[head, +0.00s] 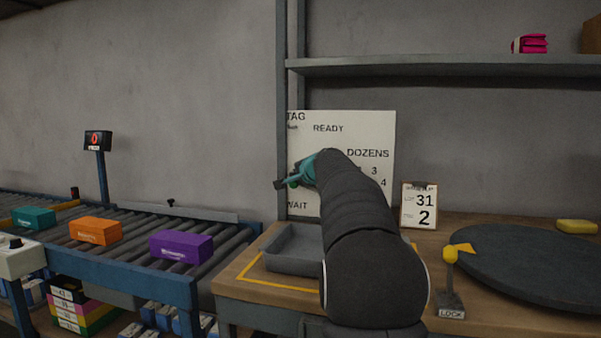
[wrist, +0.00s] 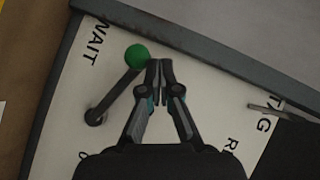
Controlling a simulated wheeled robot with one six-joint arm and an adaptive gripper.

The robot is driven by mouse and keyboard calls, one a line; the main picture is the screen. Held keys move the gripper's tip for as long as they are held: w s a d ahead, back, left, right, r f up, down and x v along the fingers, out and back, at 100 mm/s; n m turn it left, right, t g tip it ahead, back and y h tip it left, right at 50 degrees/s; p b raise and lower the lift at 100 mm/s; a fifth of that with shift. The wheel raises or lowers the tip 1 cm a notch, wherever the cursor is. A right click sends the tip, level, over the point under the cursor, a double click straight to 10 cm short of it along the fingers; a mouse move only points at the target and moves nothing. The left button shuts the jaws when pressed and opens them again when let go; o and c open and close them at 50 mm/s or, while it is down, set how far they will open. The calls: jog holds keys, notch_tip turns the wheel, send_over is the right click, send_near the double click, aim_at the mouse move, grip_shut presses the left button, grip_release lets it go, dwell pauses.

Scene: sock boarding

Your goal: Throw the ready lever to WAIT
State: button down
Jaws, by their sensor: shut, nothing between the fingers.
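The ready lever is a dark rod with a green ball knob (wrist: 137,57) on the white board (head: 345,125). The rod runs from a pivot at lower left in the wrist view. The knob appears nearer the word WAIT (wrist: 92,42) than the word READY (wrist: 232,150). My gripper (wrist: 160,67) is shut and empty, its fingertips just right of the knob in the wrist view. I cannot tell whether they touch it. In the head view my gripper (head: 283,184) is in front of the board's left side, and my arm hides part of the board.
A grey tray (head: 290,267) sits on the wooden bench below the board. A yellow-handled LOCK lever (head: 451,275), a dark round turntable (head: 530,262) and a clipboard (head: 419,206) are at the right. A roller conveyor carries teal, orange and purple boxes (head: 180,246) at the left.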

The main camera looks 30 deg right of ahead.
aim_at(290, 185)
jog(key=shift+w+a+f+n+g+b, duration=0.1)
jog(key=shift+w+a+f, duration=0.1)
jog(key=shift+f, duration=0.3)
jog(key=shift+w+a+f+n+g+b, duration=0.1)
jog(key=shift+w+a+f, duration=0.1)
jog(key=shift+f, duration=0.35)
jog(key=shift+w+a+f+n+g+b, duration=0.1)
jog(key=shift+w+a+f, duration=0.1)
jog(key=shift+f, duration=0.3)
jog(key=s+a+r+p, duration=0.1)
jog(key=s+a+r, duration=0.1)
jog(key=r, duration=0.3)
jog(key=s+a+r+p, duration=0.2)
jog(key=s+r, duration=0.2)
jog(key=r, duration=0.1)
jog(key=shift+s+a+r, duration=0.15)
jog(key=shift+s+a, duration=0.1)
jog(key=shift+a, duration=0.15)
